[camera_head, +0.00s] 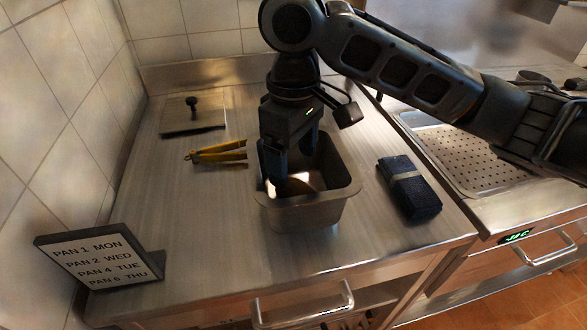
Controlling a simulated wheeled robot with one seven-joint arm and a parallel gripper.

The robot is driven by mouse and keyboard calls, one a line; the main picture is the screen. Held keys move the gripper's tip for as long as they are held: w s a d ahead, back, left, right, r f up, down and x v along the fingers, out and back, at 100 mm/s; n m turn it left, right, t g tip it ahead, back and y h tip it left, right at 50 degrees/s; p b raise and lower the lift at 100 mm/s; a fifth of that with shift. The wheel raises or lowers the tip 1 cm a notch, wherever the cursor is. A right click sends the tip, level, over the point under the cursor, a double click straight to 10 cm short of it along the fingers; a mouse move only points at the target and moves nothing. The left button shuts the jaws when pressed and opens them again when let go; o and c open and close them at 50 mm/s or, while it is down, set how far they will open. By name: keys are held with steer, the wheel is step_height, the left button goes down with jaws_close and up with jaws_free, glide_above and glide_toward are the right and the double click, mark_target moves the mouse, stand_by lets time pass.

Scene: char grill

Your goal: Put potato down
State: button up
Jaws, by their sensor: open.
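My gripper (290,166) points down into a deep steel pan (335,207) on the metal counter. Its two dark blue fingers are apart, with their tips inside the pan. A pale and reddish-brown patch (303,183) shows low in the pan, beside the fingers. It may be the potato or lit metal; I cannot tell which. The fingers and the pan's walls hide much of the pan's inside.
Yellow-handled tongs (218,153) lie left of the pan. A dark blue strapped bundle (410,188) lies to its right. A flat lid-like plate with a knob (192,112) is at the back left. A pan-day sign (98,258) stands front left. A perforated tray (475,155) is at right.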

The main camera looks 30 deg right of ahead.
mark_target(293, 181)
step_height(293, 181, up, 9)
steer(key=shift+f, duration=0.15)
stand_by(0.4)
